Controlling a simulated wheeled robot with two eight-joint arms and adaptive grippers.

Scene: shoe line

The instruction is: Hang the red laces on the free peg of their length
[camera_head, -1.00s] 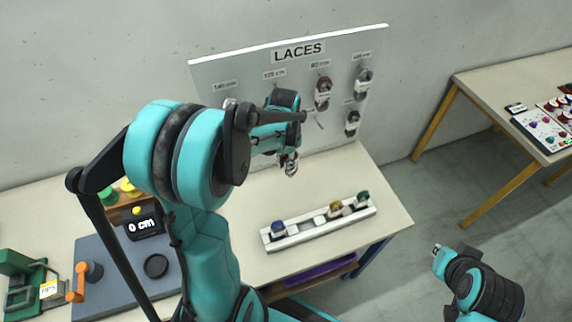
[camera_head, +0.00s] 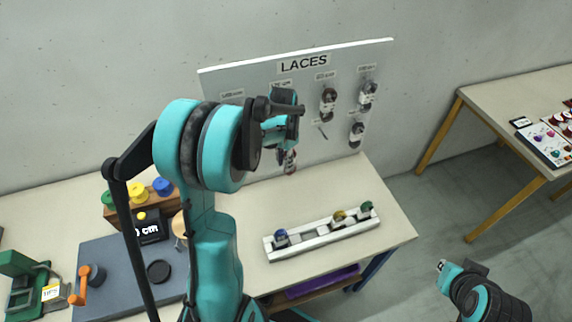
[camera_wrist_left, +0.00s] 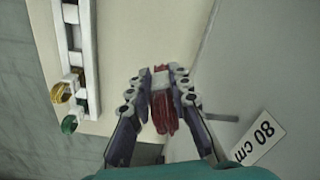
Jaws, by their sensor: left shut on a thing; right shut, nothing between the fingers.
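The red laces (camera_wrist_left: 163,105), a bundle with a pale band, are between the fingers of my left gripper (camera_wrist_left: 152,82). In the head view my left gripper (camera_head: 288,158) is in front of the lace board (camera_head: 222,82), above the table, with the red laces (camera_head: 291,167) partly hidden. In the left wrist view a bare grey peg (camera_wrist_left: 222,117) sticks out beside the gripper, near an "80 cm" label (camera_wrist_left: 256,138). A bare peg (camera_head: 322,132) also shows below dark laces in the head view. My right gripper (camera_head: 442,265) is shut and empty, off the table's right side.
Dark lace bundles (camera_head: 328,103) hang on the board's right half. My left arm hides part of its left half. A white rack (camera_head: 325,232) with blue, yellow and green spools stands on the table (camera_head: 250,205). A measuring station (camera_head: 125,265) stands at left.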

